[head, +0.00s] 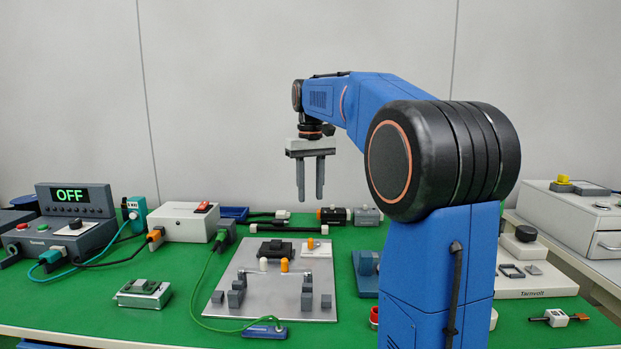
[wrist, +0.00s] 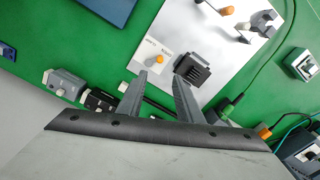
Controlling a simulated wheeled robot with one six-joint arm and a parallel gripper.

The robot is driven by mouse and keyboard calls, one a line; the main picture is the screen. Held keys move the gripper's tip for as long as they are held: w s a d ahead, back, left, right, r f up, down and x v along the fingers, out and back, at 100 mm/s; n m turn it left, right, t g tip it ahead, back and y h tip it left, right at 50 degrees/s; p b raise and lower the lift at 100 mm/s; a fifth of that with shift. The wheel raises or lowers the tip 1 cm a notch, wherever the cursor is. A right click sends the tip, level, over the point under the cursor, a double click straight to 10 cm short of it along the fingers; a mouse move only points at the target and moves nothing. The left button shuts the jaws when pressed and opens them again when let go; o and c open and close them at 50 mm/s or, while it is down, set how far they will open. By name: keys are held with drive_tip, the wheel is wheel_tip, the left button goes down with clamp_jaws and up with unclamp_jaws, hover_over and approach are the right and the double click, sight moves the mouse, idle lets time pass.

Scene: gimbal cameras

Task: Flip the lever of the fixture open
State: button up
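The fixture is a light metal plate (head: 243,308) on the green bench, with dark grey blocks and a black ribbed block (head: 276,249). A white knob (head: 263,265) and an orange knob (head: 284,265) stand mid-plate. My gripper (head: 311,198) is open and empty, pointing down, well above the plate's back edge. Its fingers (wrist: 160,80) are apart in the wrist view, near the lever only in the picture.
Left of the plate are a green-topped module (head: 144,293), a grey box with an OFF display (head: 75,199) and a white box (head: 184,221) with cables. A green cable (head: 203,283) curves round the plate's left. My arm hides some bench.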

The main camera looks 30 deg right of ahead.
drive_tip(key=shift+r, duration=1.9)
drive_tip(key=shift+s, duration=0.15)
